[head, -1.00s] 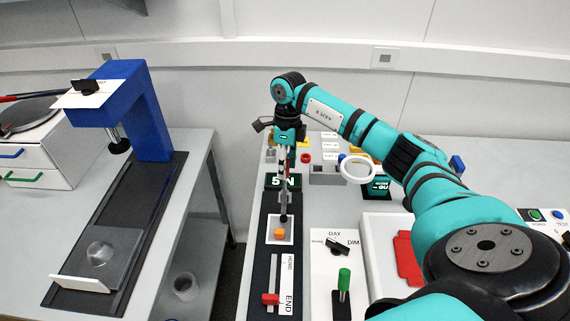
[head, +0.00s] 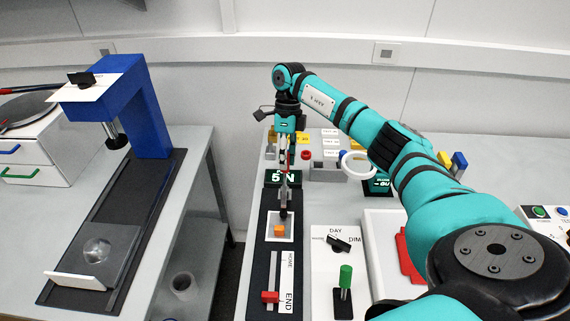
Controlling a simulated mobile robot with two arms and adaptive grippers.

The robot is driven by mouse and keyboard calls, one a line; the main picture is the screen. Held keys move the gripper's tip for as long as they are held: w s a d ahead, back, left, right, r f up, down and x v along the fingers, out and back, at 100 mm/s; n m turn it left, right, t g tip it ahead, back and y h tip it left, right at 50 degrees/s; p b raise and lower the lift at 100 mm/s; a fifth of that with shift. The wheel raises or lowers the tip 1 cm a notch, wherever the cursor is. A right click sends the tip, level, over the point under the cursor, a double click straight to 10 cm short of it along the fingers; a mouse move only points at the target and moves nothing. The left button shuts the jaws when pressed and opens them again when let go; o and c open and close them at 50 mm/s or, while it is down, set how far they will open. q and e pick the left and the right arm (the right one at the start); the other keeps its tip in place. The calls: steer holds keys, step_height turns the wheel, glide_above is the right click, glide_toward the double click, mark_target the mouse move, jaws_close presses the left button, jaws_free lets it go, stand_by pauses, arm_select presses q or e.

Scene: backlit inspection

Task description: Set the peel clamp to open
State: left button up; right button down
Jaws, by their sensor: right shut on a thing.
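My right arm reaches in from the right, and its gripper (head: 284,208) points down over a narrow black unit with a "5 N" display (head: 283,177). The gripper is shut on a small dark part just above a white plate (head: 270,239). I take this part to be the peel clamp's handle, but the fingers hide most of it and its setting cannot be read. An orange block (head: 279,231) sits on the white plate, just in front of the fingertips. My left gripper is not in view.
In front are a red slider (head: 270,297) marked HOME and END, a black DAY/DIM knob (head: 338,243) and a green-topped lever (head: 345,277). A red piece (head: 407,260) lies in a white tray at right. A blue press (head: 142,110) stands on the left table, across a gap.

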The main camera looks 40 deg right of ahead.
steer(key=w+d+f+g+y+b, duration=0.1)
steer(key=b, duration=0.3)
steer(key=shift+w+d+g+y, duration=0.1)
steer(key=shift+w+g+y, duration=0.1)
steer(key=shift+g+y, duration=0.2)
steer(key=c, duration=1.1)
jaws_free()
steer(key=shift+r, duration=0.3)
